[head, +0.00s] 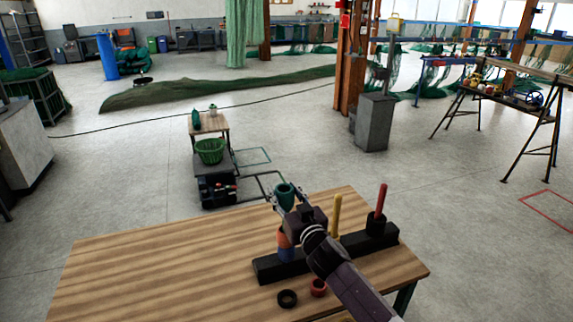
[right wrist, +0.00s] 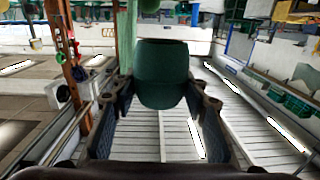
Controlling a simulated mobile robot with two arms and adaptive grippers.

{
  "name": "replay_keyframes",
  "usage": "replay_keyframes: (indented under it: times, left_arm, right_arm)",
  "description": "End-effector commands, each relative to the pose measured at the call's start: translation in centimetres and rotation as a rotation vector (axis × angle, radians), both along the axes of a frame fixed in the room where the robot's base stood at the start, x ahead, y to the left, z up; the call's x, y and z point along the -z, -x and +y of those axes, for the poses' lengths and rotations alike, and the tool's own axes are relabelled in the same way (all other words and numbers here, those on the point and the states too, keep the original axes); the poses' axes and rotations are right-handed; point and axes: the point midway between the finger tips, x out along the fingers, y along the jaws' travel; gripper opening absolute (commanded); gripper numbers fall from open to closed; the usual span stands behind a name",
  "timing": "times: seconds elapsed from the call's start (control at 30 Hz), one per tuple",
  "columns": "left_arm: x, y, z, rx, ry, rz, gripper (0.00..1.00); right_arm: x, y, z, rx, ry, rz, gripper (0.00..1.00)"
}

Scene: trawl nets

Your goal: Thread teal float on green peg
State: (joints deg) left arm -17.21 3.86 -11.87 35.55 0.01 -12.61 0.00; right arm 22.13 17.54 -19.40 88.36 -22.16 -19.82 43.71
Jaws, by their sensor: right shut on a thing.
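The teal float (head: 285,194) is held by my right gripper (head: 284,204) above the far edge of the wooden table in the head view. In the right wrist view the float (right wrist: 162,75) sits between the two fingers, which are shut on it. A black peg base (head: 268,268) lies below my right gripper and arm. It carries a yellow peg (head: 335,216), a red peg (head: 381,198) with a black float at its foot, and a stack of orange and blue floats (head: 286,247). I cannot make out the green peg. My left gripper is not in view.
A black ring (head: 287,299) and a dark red float (head: 318,288) lie on the table (head: 150,270) in front of the base. The table's left half is clear. Beyond it stands a small cart with a green basket (head: 210,151).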

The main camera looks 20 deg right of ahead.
Motion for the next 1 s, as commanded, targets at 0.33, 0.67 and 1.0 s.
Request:
replay_keyframes:
  times: [0.33,0.67,1.0]
  left_arm:
    - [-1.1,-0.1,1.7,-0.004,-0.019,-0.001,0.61]
    - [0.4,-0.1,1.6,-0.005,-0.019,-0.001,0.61]
    - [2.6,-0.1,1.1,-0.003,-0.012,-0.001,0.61]
  right_arm:
    - [-3.1,-3.4,-1.8,0.018,-0.007,-0.005,0.17]
    - [-1.4,-3.3,-1.8,0.018,-0.005,-0.005,0.17]
    - [1.0,-3.3,-1.7,0.018,-0.005,-0.004,0.17]
